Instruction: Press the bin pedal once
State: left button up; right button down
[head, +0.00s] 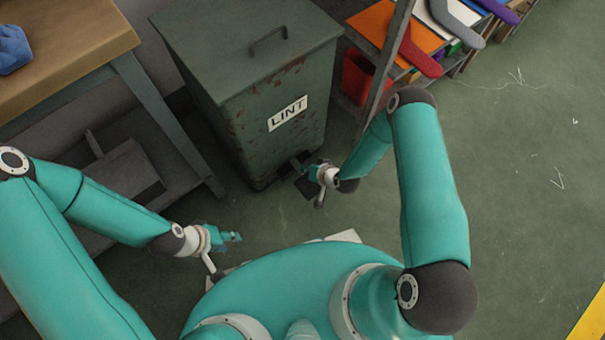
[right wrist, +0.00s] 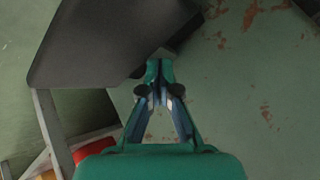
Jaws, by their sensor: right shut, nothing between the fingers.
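The green, rust-flecked bin (head: 235,90) with a LINT label stands at the top centre of the head view, its lid shut. Its dark pedal (head: 304,188) sticks out low at the bin's front, partly hidden by my right gripper (head: 308,172). In the right wrist view the pedal (right wrist: 95,45) is a large dark plate at upper left, and my right gripper (right wrist: 160,75) is shut and empty, its tips close by the plate's edge. I cannot tell whether they touch. My left gripper (head: 236,237) is low over the floor, away from the bin; its fingers are too small to judge.
A wooden-topped table (head: 70,50) with a blue cloth (head: 12,48) stands at left. A shelf rack with grey (head: 456,22) and red (head: 418,55) sock-shaped pieces and a red container (head: 357,80) stands right of the bin.

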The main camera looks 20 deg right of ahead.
jog(key=shift+s+a+f+b, duration=0.1)
jog(key=shift+s+f+b, duration=0.1)
jog(key=shift+f+b, duration=0.5)
jog(key=shift+s+f+b, duration=0.15)
jog(key=shift+f+b, duration=0.3)
jog(key=shift+f, duration=0.35)
dwell(0.7)
jog(key=shift+r, duration=0.15)
jog(key=shift+r+p, duration=0.8)
jog(key=shift+r, duration=0.1)
jog(key=shift+w+r+p, duration=0.15)
jog(key=shift+r+p, duration=0.15)
jog(key=shift+r, duration=0.2)
jog(key=shift+w+r+p, duration=0.15)
jog(key=shift+r+p, duration=0.15)
jog(key=shift+r, duration=0.2)
jog(key=shift+r, duration=0.1)
jog(key=r+p, duration=0.3)
jog(key=r, duration=0.1)
jog(key=shift+w+r+p, duration=0.2)
jog(key=shift+r+p, duration=0.15)
jog(key=shift+r, duration=0.05)
